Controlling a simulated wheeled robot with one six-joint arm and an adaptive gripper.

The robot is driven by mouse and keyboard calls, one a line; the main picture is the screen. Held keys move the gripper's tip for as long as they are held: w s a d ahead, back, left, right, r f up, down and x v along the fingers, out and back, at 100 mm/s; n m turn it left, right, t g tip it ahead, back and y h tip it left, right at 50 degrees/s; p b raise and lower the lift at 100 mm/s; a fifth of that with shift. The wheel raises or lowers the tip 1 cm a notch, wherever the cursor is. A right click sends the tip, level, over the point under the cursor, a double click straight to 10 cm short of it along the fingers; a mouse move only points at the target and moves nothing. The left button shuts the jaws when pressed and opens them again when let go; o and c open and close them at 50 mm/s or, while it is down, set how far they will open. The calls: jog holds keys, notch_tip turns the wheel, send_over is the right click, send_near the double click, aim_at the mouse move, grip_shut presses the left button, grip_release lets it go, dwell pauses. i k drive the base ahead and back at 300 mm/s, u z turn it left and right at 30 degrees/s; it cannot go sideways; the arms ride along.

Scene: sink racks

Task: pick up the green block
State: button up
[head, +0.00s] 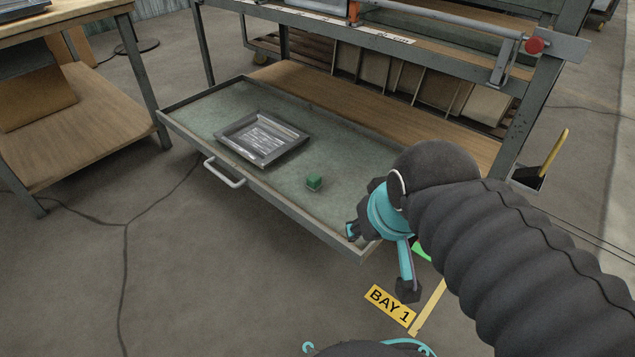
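My arm hides part of the drawer's right end.
The grey metal tray (253,158) lies in the drawer. The drawer has low walls and a front handle (224,173). A workbench frame (520,120) rises behind. A wooden table (95,110) stands left. A yellow "BAY 1" sign (390,306) marks the floor, which is clear at front left.

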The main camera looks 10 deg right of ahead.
aim_at(314, 181)
jog(key=u, duration=0.2)
jog(key=k, duration=0.45)
jog(key=u, duration=1.25)
jog(key=i, duration=0.65)
jog(key=z, duration=0.8)
jog(key=i, duration=0.6)
jog(key=z, duration=0.7)
